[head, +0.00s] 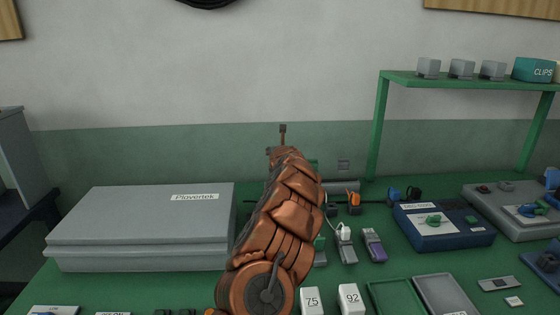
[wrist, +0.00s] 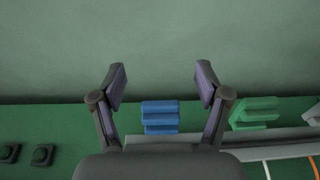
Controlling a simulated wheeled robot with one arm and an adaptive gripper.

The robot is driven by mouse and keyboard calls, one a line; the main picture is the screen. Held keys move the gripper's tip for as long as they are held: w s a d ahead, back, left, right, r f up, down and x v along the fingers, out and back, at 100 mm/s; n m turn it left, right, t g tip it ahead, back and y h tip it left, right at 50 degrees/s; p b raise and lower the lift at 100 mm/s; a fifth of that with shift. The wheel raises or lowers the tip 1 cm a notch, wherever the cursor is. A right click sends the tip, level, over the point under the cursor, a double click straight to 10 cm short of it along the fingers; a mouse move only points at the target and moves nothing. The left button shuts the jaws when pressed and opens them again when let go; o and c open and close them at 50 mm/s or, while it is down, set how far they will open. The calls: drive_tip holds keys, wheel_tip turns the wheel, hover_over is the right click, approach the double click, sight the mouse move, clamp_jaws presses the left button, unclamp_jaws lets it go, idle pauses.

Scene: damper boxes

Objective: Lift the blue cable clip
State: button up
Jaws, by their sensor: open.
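The blue cable clip (wrist: 160,117) shows in the wrist view as a ridged blue block by the back edge of the green table top, against a grey bar. My gripper (wrist: 160,67) is open and empty. Its two dark fingers stand apart, to the left and right of the clip in the picture, and I see no contact. In the head view my copper arm covers this spot, and I cannot make out the clip or the fingers there.
A green clip (wrist: 255,113) lies right of the blue one; two black pieces (wrist: 44,154) lie left. In the head view a large grey case (head: 140,225) stands left of my arm. A green shelf (head: 450,80) stands at the right. A blue box (head: 440,228) lies below it.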

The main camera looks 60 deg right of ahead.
drive_tip(key=shift+r, duration=2.65)
